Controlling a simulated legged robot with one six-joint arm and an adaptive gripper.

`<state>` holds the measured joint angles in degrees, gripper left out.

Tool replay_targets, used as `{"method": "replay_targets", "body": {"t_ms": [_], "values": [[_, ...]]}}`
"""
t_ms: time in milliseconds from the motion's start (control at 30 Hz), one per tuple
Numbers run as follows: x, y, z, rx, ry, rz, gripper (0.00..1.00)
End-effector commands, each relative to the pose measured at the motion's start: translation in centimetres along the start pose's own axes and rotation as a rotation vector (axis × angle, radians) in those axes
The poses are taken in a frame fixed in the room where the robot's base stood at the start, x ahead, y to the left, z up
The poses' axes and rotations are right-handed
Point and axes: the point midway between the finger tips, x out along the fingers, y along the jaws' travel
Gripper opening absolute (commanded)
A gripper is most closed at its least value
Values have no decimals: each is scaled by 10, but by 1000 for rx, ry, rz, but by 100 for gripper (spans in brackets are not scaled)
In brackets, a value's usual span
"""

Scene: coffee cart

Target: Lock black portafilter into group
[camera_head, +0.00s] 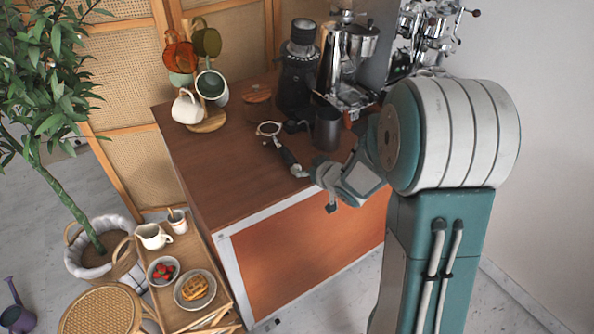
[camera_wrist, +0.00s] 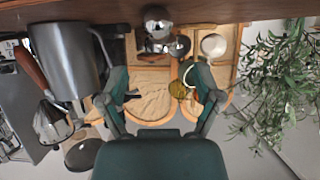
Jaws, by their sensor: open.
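The portafilter lies on the brown cart top in the head view, its black handle (camera_head: 286,155) pointing toward my gripper and its metal ring (camera_head: 268,128) farther back. My gripper (camera_head: 318,186) is by the cart's front edge, close to the handle end and apart from it. In the wrist view my gripper (camera_wrist: 161,98) has its two fingers spread with nothing between them. A shiny round metal piece (camera_wrist: 158,20) at the top centre there may be the handle's end; I cannot tell surely. The chrome espresso machine (camera_head: 362,42) stands at the back right; I cannot make out its group clearly.
A dark cylindrical container (camera_head: 327,128) stands right of the portafilter, and the black grinder (camera_head: 297,70) stands behind it. A mug stand (camera_head: 208,122) is at the back left. A wooden side table (camera_head: 205,252) holds food at the lower left. The cart's front left top is clear.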

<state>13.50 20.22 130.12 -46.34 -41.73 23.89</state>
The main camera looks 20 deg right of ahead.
Motion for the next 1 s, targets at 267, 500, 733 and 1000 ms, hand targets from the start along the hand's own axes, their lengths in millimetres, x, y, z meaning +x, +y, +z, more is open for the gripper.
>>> {"method": "replay_targets", "body": {"t_ms": [267,500,733,1000], "values": [[35,-9,-1,-10,-5,3,83],[65,-10,-1,-10,-6,4,83],[80,-5,-1,-6,-4,4,83],[83,-8,-1,-9,-4,5,83]]}}
